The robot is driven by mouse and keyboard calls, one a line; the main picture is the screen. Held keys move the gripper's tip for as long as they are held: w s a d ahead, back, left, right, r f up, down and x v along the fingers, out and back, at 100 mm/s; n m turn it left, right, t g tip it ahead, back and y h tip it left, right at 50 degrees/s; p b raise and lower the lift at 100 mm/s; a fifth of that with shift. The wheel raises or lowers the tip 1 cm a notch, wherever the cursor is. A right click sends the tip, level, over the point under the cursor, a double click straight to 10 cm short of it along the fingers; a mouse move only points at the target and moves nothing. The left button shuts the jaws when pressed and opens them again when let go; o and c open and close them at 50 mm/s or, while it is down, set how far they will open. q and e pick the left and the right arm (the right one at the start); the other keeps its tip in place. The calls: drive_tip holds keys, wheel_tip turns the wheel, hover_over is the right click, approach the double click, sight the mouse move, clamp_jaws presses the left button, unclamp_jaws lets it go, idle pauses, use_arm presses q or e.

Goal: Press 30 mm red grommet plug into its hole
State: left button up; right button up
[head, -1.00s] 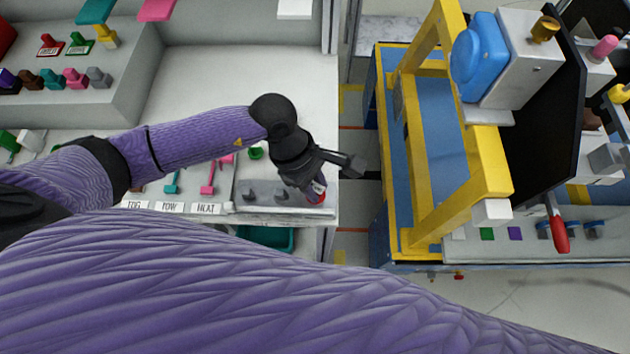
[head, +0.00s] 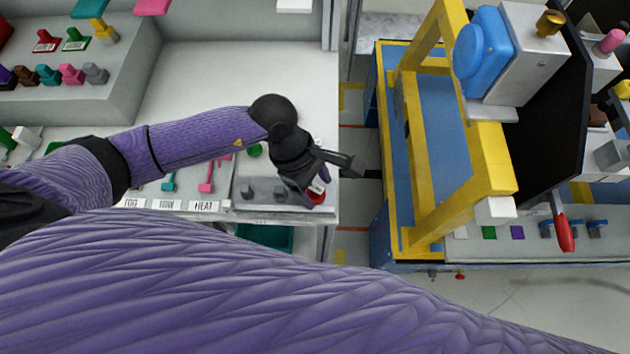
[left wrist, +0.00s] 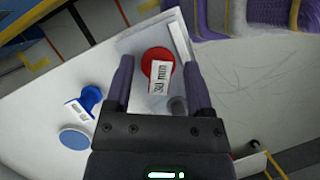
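The red grommet plug (left wrist: 160,62) shows in the left wrist view as a round red disc with a white tag reading 30 mm. It is at the front right corner of the pale left-hand bench in the head view (head: 316,197). My left gripper (left wrist: 158,68) is over it, its two purple fingers apart on either side of the plug, with gaps visible between them and the disc. In the head view the left gripper (head: 315,188) points down at the corner. No hole is visible, and I cannot tell whether the plug sits in one. My right gripper is not in view.
A blue tagged plug (left wrist: 91,97) and a flat blue disc (left wrist: 75,137) are on the pale surface to the left in the wrist view. A grey knob (left wrist: 178,105) is close to the right finger. A yellow frame (head: 415,150) stands on the blue bench at right.

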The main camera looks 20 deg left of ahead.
use_arm(q)
drive_tip(key=p+v, duration=0.2)
drive_tip(key=v, duration=0.8)
